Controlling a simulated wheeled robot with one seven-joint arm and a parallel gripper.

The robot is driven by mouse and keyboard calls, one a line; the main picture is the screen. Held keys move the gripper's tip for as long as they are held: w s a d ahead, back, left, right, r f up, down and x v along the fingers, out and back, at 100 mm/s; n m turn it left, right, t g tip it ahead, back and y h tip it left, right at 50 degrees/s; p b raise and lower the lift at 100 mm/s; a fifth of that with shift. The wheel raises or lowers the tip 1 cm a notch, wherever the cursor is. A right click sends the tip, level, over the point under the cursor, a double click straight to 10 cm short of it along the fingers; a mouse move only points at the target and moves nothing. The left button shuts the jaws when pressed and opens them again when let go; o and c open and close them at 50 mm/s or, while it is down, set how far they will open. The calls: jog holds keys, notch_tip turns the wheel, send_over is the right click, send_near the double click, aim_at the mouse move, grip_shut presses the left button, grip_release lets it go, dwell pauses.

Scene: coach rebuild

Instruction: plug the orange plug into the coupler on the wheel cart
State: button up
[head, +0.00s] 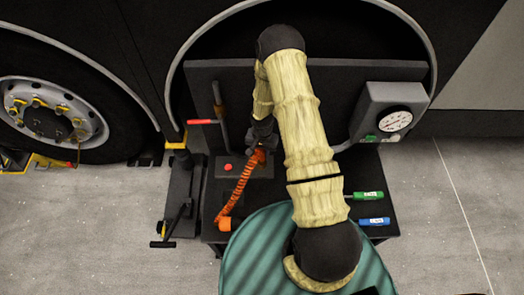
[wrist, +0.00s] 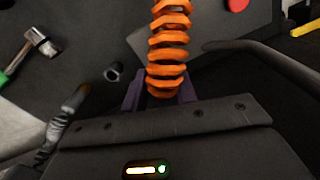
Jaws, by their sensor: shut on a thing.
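My gripper (head: 262,138) is over the dark wheel cart (head: 330,168), in front of its upright back panel. In the wrist view its purple fingers (wrist: 160,97) are shut around the lower end of the orange coiled hose (wrist: 168,45), where the orange plug sits; the plug itself is mostly hidden. In the head view the hose (head: 238,188) runs down from my gripper to an orange end (head: 224,223) at the cart's front left. A small dark round fitting (wrist: 113,72) stands left of the fingers in the wrist view; I cannot tell for sure that it is the coupler.
A gauge box (head: 393,113) stands at the cart's right. Green-handled (head: 367,195) and blue-handled (head: 374,221) tools lie at its front right. A red button (head: 228,167) and red-handled lever (head: 202,122) are at left. A coach wheel (head: 45,112) stands further left; the right floor is clear.

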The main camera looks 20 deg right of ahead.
jog(key=shift+f+b, duration=1.15)
jog(key=shift+f, duration=0.4)
dwell(0.4)
jog(key=o, duration=1.1)
notch_tip(320, 180, up, 18)
jog(key=shift+f, duration=0.25)
